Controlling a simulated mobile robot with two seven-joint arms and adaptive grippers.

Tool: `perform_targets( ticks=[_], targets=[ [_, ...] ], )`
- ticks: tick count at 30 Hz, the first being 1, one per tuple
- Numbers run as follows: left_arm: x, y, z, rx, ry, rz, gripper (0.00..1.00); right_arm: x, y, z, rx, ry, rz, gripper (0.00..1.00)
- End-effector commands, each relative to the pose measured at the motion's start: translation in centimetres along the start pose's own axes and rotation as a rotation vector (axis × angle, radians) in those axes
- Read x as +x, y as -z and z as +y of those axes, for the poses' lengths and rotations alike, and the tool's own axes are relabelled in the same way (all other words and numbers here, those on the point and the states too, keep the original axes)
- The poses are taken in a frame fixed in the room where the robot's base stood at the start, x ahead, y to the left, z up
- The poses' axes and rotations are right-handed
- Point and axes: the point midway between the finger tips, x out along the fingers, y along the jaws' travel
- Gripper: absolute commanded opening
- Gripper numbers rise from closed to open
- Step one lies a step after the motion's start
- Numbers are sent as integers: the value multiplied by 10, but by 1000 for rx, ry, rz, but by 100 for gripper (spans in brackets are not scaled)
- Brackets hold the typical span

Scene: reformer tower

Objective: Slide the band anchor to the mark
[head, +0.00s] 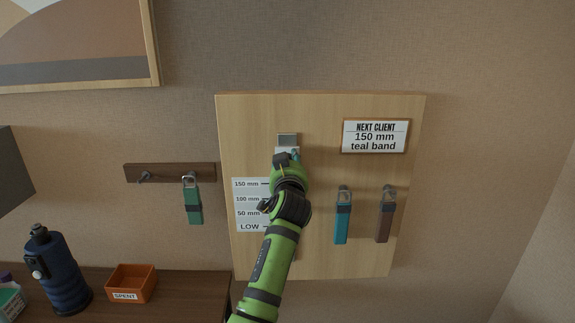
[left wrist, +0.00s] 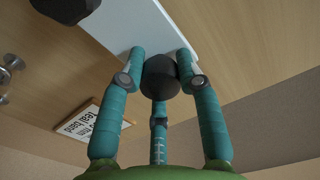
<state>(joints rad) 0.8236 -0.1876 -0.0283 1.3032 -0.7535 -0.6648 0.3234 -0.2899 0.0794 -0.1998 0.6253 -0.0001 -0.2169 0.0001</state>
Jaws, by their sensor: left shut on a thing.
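My left gripper (head: 286,157) is in front of the upper part of the wooden board (head: 400,115). In the left wrist view its teal fingers (left wrist: 161,72) are closed around a dark round knob (left wrist: 160,78), which I take to be the band anchor's. A pale strip (left wrist: 150,25) lies behind the knob. In the head view my gripper and arm hide the anchor and most of its track; a grey plate (head: 288,139) shows just above. The scale card (head: 247,213) reads 150 mm, 100 mm, 50 mm and LOW. The gripper appears above the 150 mm line. My right gripper is not in view.
A sign (head: 375,136) reads "NEXT CLIENT 150 mm teal band". A teal band (head: 342,226) and a brown band (head: 384,225) hang right of my arm. A green band (head: 194,207) hangs on a wall rack. A bottle (head: 62,275) and orange SPENT box (head: 131,283) stand lower left.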

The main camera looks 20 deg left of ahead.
Motion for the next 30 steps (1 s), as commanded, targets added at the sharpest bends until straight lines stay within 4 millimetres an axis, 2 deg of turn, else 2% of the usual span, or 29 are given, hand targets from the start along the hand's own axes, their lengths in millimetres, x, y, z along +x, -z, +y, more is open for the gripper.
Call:
perform_targets(
  ticks=[1, 4, 5, 6, 7, 20, 30],
  targets=[
    [0, 7, -2, -1, 2, 16, 0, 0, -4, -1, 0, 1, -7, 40],
    [0, 7, -2, -1, 2, 16, 0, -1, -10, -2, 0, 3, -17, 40],
    [0, 7, -2, -1, 2, 16, 38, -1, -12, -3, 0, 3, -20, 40],
    [0, 7, -2, -1, 1, 16, 54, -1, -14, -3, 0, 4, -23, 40],
    [0, 7, -1, -1, 1, 15, 58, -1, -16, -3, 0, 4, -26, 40],
    [-6, 1, 0, 0, -1, 5, 58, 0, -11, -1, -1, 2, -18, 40],
    [-50, 1, 0, -3, -1, 6, 58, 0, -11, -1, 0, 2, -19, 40]
  ],
)
